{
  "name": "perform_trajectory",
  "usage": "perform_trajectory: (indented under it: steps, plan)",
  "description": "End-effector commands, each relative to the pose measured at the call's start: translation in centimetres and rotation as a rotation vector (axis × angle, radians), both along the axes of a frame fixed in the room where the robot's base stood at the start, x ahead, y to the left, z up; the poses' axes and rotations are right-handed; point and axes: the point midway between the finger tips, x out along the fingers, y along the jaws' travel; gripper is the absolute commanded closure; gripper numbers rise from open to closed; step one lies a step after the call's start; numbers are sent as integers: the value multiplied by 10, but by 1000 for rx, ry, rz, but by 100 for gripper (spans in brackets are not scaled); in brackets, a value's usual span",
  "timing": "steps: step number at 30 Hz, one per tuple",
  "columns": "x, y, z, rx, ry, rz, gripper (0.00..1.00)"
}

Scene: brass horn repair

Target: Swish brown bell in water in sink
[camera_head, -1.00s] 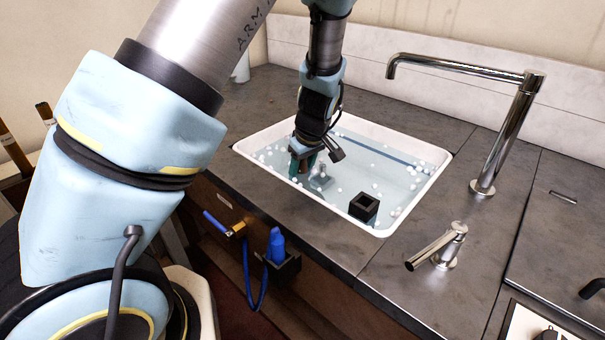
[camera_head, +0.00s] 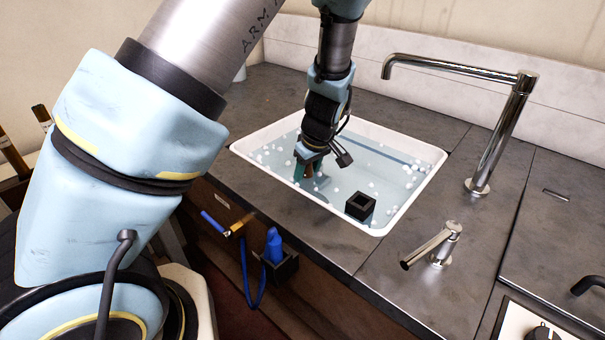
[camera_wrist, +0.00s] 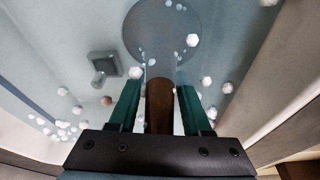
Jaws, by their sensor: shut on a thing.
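The brown bell (camera_wrist: 158,108) shows in the wrist view as a brown upright piece between the two green fingers of my gripper (camera_wrist: 158,92). My gripper is shut on it. In the head view my gripper (camera_head: 306,168) points down into the white sink (camera_head: 405,215), near its left side, with its fingertips at the water (camera_head: 390,180). Only a small brown patch of the bell shows there; the rest is hidden by the fingers and water. A round bluish-grey shape lies beyond the bell in the wrist view; I cannot tell if it belongs to the bell.
A black hollow block (camera_head: 360,206) stands in the sink's front part. A grey square piece with a peg (camera_wrist: 103,66) lies under water. White foam beads float about. A chrome faucet (camera_head: 497,130) and lever tap (camera_head: 432,246) stand to the right of the sink.

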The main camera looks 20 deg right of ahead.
Motion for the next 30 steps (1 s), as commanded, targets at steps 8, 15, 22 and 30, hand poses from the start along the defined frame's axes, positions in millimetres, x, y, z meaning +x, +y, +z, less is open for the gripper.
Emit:
perform_trajectory:
  steps: [8, 15, 22, 30]
  plan:
    - [-2, -1, 0, 0, 0, 1, 100]
    - [0, 0, 0, 0, 0, 1, 100]
    - [7, 3, 0, -1, 0, 2, 100]
    - [17, 8, 0, -1, -1, 1, 100]
